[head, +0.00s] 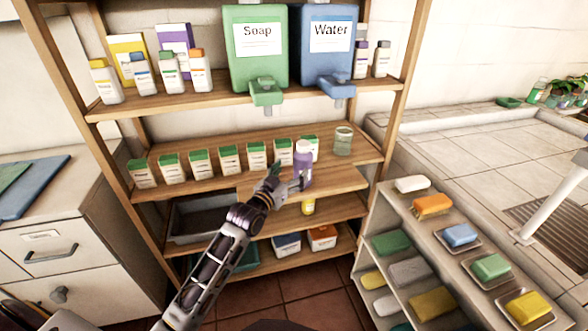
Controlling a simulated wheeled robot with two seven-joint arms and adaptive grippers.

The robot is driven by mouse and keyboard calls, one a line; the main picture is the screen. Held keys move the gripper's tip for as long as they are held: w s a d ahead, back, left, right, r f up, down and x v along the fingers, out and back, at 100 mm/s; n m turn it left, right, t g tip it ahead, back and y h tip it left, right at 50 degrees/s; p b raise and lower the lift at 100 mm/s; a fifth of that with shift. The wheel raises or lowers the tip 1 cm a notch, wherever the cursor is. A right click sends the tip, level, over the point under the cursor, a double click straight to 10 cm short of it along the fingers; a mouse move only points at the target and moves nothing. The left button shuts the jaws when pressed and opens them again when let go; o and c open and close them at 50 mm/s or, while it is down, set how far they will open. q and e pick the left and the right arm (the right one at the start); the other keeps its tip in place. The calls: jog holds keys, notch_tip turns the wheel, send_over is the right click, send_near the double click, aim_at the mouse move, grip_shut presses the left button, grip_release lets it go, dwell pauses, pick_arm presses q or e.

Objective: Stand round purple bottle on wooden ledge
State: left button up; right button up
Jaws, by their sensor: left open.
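The round purple bottle (303,168), with a pale cap, is upright at the wooden ledge (338,181) of the middle shelf. Its base seems to rest on the ledge, but the gripper partly covers its lower part. My left gripper (291,183) is open, with its fingers at the lower left side of the bottle. I cannot tell whether a finger touches it. My right gripper is not in view.
White cartons with green tops (200,163) stand in a row behind, and a glass jar (343,141) stands right of the bottle. A yellow bottle (308,206) is below. A soap rack (385,215) stands at right.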

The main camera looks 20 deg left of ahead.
pick_arm(q)
jog(key=shift+s+a, duration=0.2)
jog(key=shift+s, duration=0.6)
jog(key=shift+s+a, duration=0.15)
jog(key=shift+s, duration=0.65)
